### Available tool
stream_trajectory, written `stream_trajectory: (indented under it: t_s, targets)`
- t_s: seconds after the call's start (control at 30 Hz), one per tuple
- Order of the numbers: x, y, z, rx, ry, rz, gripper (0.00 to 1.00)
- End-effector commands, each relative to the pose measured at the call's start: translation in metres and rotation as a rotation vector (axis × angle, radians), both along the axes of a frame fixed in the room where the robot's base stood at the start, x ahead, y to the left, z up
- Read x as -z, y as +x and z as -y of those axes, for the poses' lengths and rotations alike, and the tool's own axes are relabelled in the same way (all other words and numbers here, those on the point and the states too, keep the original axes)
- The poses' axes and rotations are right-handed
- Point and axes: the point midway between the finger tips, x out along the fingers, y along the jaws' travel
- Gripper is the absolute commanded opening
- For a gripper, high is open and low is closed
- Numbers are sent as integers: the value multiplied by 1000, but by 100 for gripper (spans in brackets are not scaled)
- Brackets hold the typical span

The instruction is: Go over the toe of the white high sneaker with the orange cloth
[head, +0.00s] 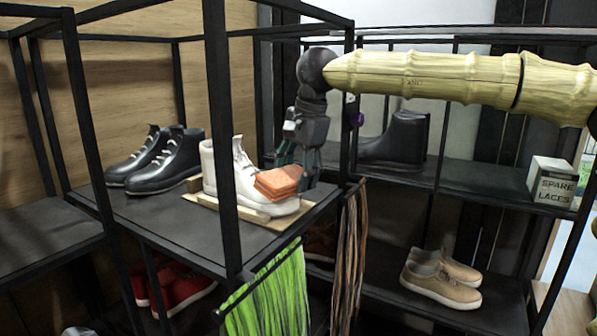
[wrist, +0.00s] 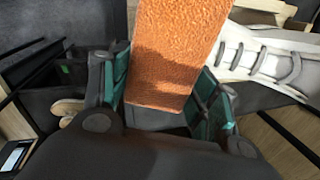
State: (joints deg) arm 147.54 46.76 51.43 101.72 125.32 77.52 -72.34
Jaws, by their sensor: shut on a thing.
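The white high sneaker (head: 228,181) stands on a light wooden board (head: 258,216) on the dark shelf, its toe toward the right. The orange cloth (head: 281,181) is a folded block at the toe in the head view. My gripper (head: 298,160) is above and behind the toe, shut on the orange cloth. In the wrist view the cloth (wrist: 172,60) sits between the green-padded fingers of my gripper (wrist: 165,95). The laced white sneaker (wrist: 268,58) shows to its right. The cloth hides part of the toe, and I cannot tell whether it presses on it.
Black boots (head: 158,158) stand left of the sneaker on the same shelf. Black frame posts (head: 219,130) rise in front. Green laces (head: 270,300) and brown laces (head: 350,250) hang at the shelf's front right. A black boot (head: 395,140) and a spare laces box (head: 552,184) are on the right shelf.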

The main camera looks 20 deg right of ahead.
Motion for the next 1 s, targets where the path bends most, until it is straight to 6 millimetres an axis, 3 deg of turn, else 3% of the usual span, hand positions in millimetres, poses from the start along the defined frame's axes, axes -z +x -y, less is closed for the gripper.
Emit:
stream_trajectory:
  t_s: [0.67, 1.0]
  targets:
    - [3, -23, -32, -1, -1, -2, 33]
    - [1, -21, -29, 2, 1, -1, 33]
